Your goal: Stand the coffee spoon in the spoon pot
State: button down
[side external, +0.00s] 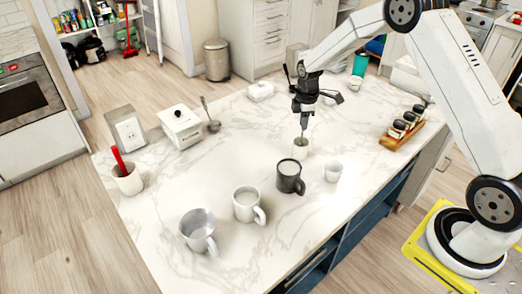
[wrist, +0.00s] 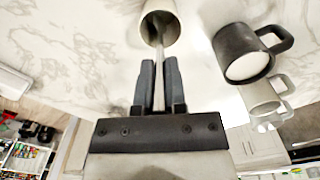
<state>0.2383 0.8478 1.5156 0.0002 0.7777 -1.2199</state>
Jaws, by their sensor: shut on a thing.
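My gripper (side external: 304,112) is shut on the coffee spoon (side external: 304,128), a thin metal spoon held upright with its lower end pointing down. The spoon pot (side external: 301,152) is a small pale round pot directly below my gripper. In the wrist view, the spoon's handle (wrist: 160,58) runs between my two fingers (wrist: 160,66) to the open mouth of the pot (wrist: 172,30). The spoon's lower end overlaps the inside of the mouth. I cannot tell whether it touches the bottom.
Two paler mugs (side external: 247,206) (side external: 197,232) stand nearer the camera. A jar rack (side external: 400,134) is at right. The marble counter left of the pot (side external: 235,155) is clear.

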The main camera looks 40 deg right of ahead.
jog(key=c, duration=0.6)
grip_release()
jog(key=shift+r, duration=0.1)
jog(key=shift+r, duration=3.8)
jog(key=s+a+m+t, duration=0.1)
jog(key=s+a+m, duration=0.4)
jog(key=s, duration=0.6)
jog(key=s+a+m+t, duration=0.1)
jog(key=s+a+m, duration=0.5)
jog(key=s, duration=0.5)
jog(key=shift+a+r+t, duration=0.3)
jog(key=shift+a+r, duration=0.1)
jog(key=shift+a, duration=0.2)
jog(key=shift+s, duration=0.1)
